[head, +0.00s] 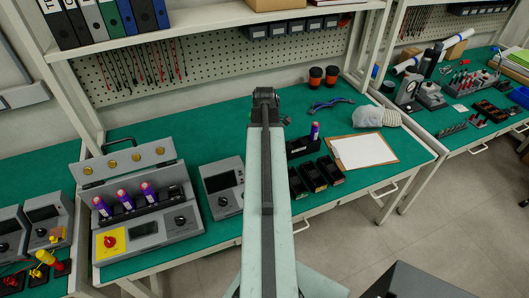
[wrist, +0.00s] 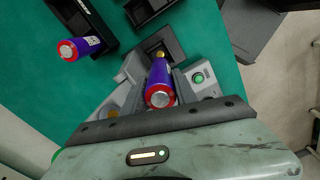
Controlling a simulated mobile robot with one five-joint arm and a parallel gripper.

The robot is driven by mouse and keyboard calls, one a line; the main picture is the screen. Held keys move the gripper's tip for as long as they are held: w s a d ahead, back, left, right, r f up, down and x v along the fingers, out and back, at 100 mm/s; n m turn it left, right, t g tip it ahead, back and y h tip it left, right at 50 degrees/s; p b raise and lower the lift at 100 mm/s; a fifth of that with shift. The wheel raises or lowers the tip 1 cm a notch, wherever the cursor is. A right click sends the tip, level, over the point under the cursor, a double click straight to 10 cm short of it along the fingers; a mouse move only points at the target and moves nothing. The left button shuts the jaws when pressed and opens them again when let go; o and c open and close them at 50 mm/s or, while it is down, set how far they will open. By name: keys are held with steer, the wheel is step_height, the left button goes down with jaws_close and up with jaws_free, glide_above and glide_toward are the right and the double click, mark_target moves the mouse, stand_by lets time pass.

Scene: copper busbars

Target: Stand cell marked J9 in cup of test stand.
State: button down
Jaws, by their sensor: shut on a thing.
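In the wrist view my gripper (wrist: 160,84) is shut on a purple cell (wrist: 160,92) with a red ring on its near end. The cell is seen almost end-on; no J9 mark can be read. Another purple cell (wrist: 70,49) stands in a black tray (wrist: 102,30). In the head view my arm hides the gripper and that device.
In the head view a grey unit (head: 150,245) at left holds several purple cells under a raised lid. A grey meter (head: 222,188) stands beside my arm.

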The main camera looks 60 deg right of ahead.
steer(key=shift+f, duration=0.25)
step_height(320, 180, down, 5)
steer(key=b, duration=0.4)
steer(key=shift+s+b, duration=0.15)
steer(key=shift+b, duration=0.15)
steer(key=shift+r, duration=0.1)
step_height(320, 180, down, 3)
steer(key=b, duration=0.2)
steer(key=shift+b, duration=0.4)
steer(key=shift+f, duration=0.2)
steer(key=shift+f+b, duration=0.1)
steer(key=shift+b, duration=0.2)
